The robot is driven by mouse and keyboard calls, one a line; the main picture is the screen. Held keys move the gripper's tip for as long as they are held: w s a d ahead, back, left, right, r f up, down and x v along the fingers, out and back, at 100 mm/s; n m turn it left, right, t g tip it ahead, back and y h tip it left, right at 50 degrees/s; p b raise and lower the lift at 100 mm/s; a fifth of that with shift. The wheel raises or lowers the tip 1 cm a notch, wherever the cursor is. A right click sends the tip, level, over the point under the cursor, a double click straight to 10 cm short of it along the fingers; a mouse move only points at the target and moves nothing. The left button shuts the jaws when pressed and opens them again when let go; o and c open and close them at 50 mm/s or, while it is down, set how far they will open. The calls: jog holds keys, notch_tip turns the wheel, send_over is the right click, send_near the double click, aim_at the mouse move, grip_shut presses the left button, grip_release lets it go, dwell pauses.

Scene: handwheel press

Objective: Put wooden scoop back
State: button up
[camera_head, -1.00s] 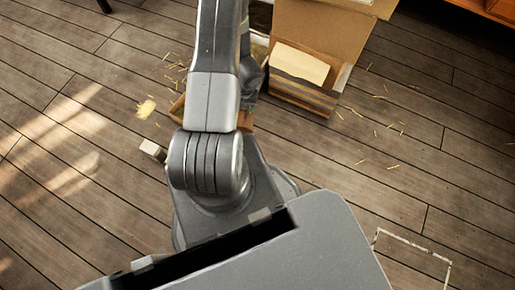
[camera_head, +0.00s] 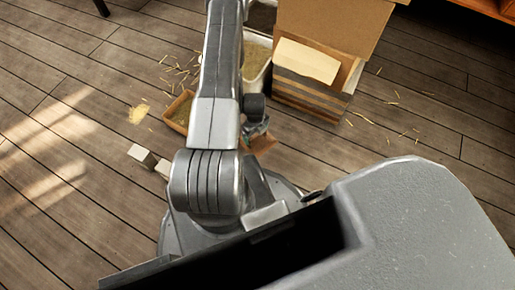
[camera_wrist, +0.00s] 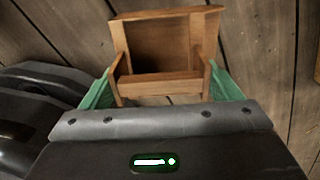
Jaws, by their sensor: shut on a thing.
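The wooden scoop (camera_wrist: 160,45) is a reddish-brown open box with a crossbar handle, seen in the wrist view. My gripper (camera_wrist: 162,90) is shut on its handle end, with a green fingertip on each side. In the head view, the scoop (camera_head: 263,144) shows as a small brown patch beyond my arm, below my gripper (camera_head: 256,128). My arm hides part of this area. I cannot tell whether the scoop touches the floor.
A shallow brown tray (camera_head: 178,112) of grain-like material lies left of my arm. A pale-rimmed bin (camera_head: 266,68) stands behind the gripper, beside a large cardboard-coloured box (camera_head: 335,30) with a striped front crate (camera_head: 305,97). Pale blocks (camera_head: 141,155) lie at left.

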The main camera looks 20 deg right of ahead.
aim_at(256, 144)
notch_tip(256, 144, down, 9)
jog(key=b, duration=0.3)
jog(key=shift+r, duration=0.1)
jog(key=o, duration=0.8)
jog(key=shift+o, duration=0.2)
notch_tip(256, 144, up, 12)
jog(key=p, duration=0.4)
jog(key=shift+p, duration=0.3)
notch_tip(256, 144, down, 12)
jog(key=b, duration=0.5)
jog(key=shift+f, duration=0.25)
jog(key=shift+r+p, duration=0.7)
jog(key=shift+r, duration=1.1)
